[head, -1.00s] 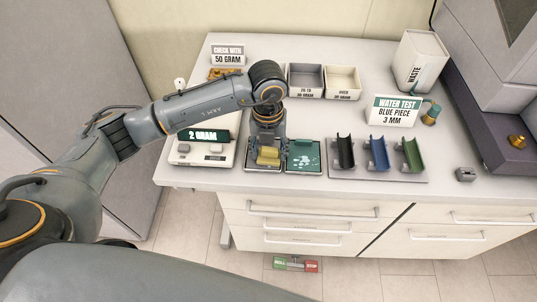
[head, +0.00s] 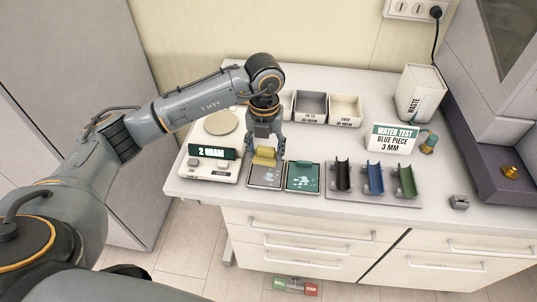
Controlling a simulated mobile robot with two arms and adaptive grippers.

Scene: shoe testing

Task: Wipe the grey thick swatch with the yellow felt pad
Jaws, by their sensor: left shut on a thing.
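My left gripper (head: 265,147) points down and is shut on the yellow felt pad (head: 264,157). The pad is at the far part of the grey swatch (head: 266,178), which lies in a tray on the bench. Pale marks show on the grey swatch's near part. I cannot tell whether the pad touches the swatch or hovers just above it. The gripper hides the swatch's far edge. My right gripper is not in view.
A green swatch (head: 303,178) with pale marks lies just right. A rack with black, blue (head: 376,178) and green curved holders is further right. A scale (head: 211,165) stands left.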

